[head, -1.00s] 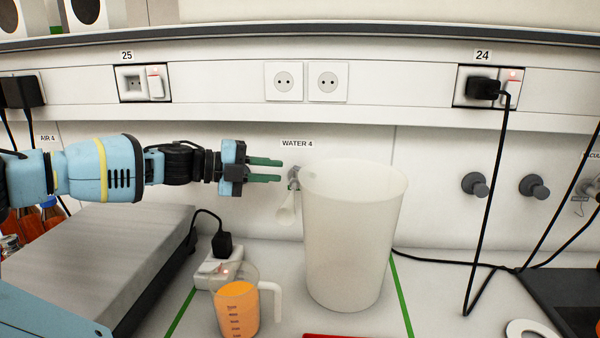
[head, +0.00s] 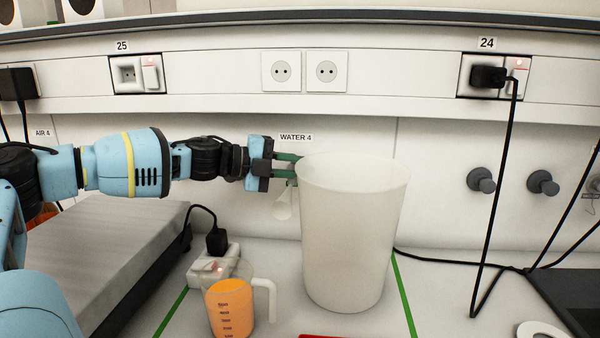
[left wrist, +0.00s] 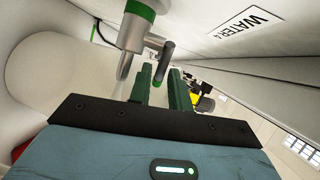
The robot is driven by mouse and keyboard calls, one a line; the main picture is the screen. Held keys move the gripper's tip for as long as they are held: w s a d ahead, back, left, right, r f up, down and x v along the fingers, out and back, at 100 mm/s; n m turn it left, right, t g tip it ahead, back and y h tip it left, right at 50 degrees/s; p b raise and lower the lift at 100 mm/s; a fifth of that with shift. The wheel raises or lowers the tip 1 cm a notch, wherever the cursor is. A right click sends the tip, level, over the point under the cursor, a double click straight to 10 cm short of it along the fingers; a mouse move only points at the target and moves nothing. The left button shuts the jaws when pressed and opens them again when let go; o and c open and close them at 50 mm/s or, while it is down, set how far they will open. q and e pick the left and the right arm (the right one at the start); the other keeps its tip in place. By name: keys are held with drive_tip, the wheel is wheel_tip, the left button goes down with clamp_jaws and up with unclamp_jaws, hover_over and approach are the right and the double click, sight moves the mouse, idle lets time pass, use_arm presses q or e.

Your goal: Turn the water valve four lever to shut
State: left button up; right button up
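The water valve four sits on the wall under the "WATER 4" label (head: 295,137). In the head view its body is mostly hidden behind my fingers and the big beaker; its pale spout (head: 283,206) hangs below. In the left wrist view the grey valve body (left wrist: 136,32) has a green ring, and its dark grey lever (left wrist: 165,60) reaches down between my fingertips. My left gripper (head: 297,165) is level, with its green fingers apart at the valve. It also shows in the left wrist view (left wrist: 161,72), with gaps seeming to remain beside the lever. My right gripper is out of view.
A large translucent beaker (head: 350,240) stands right beside the valve and my fingertips. A jug of orange juice (head: 230,305) and a white power strip (head: 212,268) stand below. A grey flat-topped device (head: 110,250) lies under my left arm. Black cables hang at the right.

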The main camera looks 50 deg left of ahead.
use_arm(q)
drive_tip(key=shift+w+d+f, duration=0.1)
drive_tip(key=shift+w+d, duration=0.1)
drive_tip(key=shift+w, duration=0.15)
drive_tip(key=shift+c, duration=0.3)
clamp_jaws()
